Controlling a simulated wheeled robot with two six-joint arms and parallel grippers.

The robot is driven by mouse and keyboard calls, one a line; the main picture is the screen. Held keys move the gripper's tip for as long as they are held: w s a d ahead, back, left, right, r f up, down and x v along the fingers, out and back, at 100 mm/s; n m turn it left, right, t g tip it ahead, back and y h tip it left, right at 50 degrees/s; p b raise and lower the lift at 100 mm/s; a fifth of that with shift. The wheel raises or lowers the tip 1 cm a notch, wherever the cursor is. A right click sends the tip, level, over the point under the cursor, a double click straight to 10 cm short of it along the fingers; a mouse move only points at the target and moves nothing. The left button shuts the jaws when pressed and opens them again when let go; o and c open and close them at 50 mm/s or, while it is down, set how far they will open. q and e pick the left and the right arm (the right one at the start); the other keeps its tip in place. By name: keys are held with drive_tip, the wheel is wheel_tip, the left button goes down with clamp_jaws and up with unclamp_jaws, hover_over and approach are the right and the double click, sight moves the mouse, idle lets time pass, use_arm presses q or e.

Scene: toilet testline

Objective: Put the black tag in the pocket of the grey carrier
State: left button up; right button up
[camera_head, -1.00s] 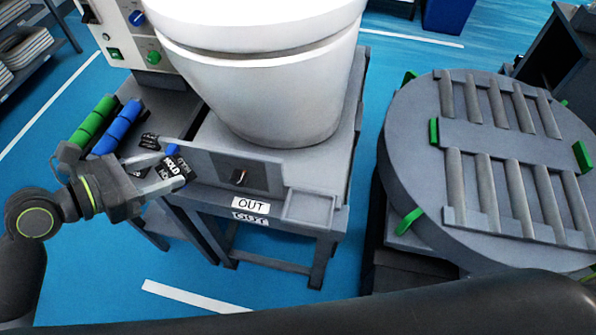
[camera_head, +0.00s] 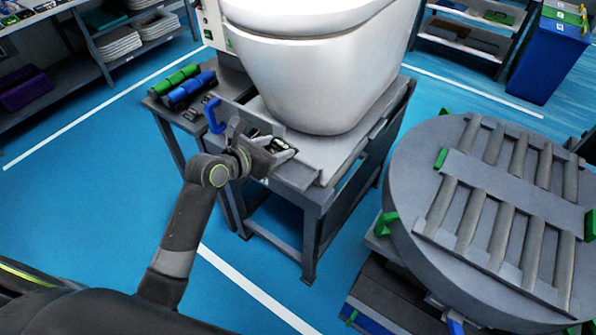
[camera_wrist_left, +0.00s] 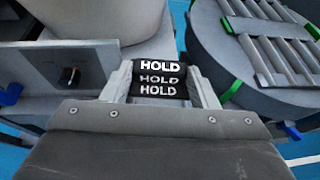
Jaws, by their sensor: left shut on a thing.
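The black tag (camera_wrist_left: 160,82), lettered HOLD in white, sits between the two fingers of my left gripper (camera_wrist_left: 163,88) in the left wrist view. The gripper is shut on it. In the head view, my left gripper (camera_head: 281,157) is at the front of the grey carrier (camera_head: 305,175), which bears the white toilet bowl. The carrier's front panel with a dark knob (camera_wrist_left: 70,75) lies left of the tag in the wrist view. The pocket is hidden behind the gripper and tag, so I cannot tell whether the tag touches it. My right gripper is not in view.
A side shelf with green (camera_head: 176,78) and blue (camera_head: 190,88) rolls adjoins the carrier at left. A blue hook-shaped handle (camera_head: 214,116) stands close to my left gripper. A round grey roller table (camera_head: 415,165) is on the right. Blue floor is open in front.

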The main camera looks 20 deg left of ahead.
use_arm(q)
drive_tip(key=shift+n+y, duration=0.5)
drive_tip(key=x, duration=0.2)
drive_tip(key=d+x, duration=0.1)
drive_tip(key=x, duration=0.1)
drive_tip(key=shift+f, duration=0.1)
hover_over(290, 179)
wheel_tip(290, 179, down, 5)
drive_tip(key=shift+f, duration=0.2)
drive_tip(key=shift+t, duration=0.3)
drive_tip(key=shift+f+b, duration=0.35)
drive_tip(key=shift+f, duration=1.95)
drive_tip(key=shift+f, duration=0.1)
drive_tip(key=o, duration=0.7)
drive_tip(key=v, duration=1.2)
drive_tip(key=shift+p, duration=0.3)
